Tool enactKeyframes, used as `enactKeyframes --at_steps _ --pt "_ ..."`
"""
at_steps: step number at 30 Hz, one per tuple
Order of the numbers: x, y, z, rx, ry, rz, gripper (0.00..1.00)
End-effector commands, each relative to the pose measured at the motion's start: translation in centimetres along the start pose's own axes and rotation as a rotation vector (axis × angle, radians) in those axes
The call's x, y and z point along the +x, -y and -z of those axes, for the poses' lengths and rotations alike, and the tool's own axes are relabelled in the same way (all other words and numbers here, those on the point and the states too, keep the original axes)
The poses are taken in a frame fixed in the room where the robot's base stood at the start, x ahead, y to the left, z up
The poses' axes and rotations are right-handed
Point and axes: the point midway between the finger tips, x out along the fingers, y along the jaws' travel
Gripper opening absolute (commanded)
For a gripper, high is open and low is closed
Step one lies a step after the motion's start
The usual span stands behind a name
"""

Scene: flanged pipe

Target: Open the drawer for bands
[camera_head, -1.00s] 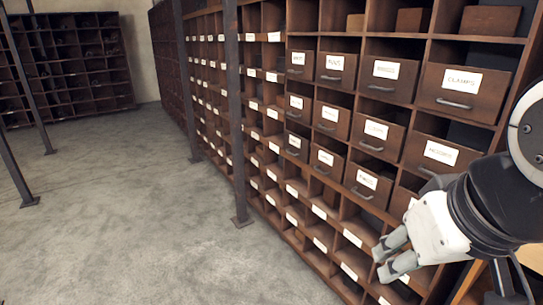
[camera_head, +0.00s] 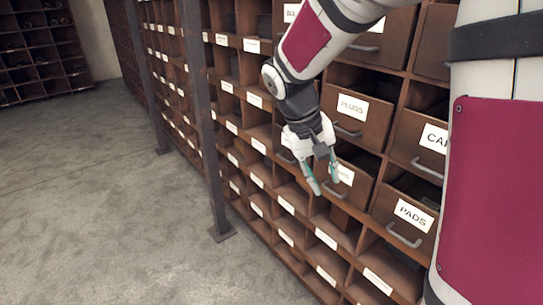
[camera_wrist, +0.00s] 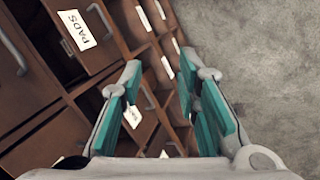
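No label that I can read says bands. A small brown drawer (camera_head: 359,190) sits right behind my gripper (camera_head: 324,184) in the head view; its white label is partly covered by a finger and I cannot read it whole. My gripper is open and empty, its teal-padded fingers pointing down in front of that drawer. In the wrist view the fingers stand apart, and a partly hidden label (camera_wrist: 132,117) shows beside the left finger. I cannot tell whether a finger touches the drawer.
The PLUGS drawer (camera_head: 357,118) is above, and the PADS drawer (camera_head: 405,222) is to the right, both with grey handles. Open cubbies (camera_head: 290,205) lie below and left. A dark metal post (camera_head: 205,130) stands left. The grey floor (camera_head: 90,210) is clear.

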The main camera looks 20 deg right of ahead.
Motion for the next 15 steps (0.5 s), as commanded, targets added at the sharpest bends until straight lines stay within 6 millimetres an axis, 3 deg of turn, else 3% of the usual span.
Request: enactKeyframes --at_steps 1,3,15 --pt "2.0 0.7 1.7 -0.007 0.028 -0.053 0.3" --pt "4.1 1.1 3.7 -0.007 0.055 -0.128 0.3" --pt "15.5 4.0 14.0 -0.048 0.086 -0.626 0.3"
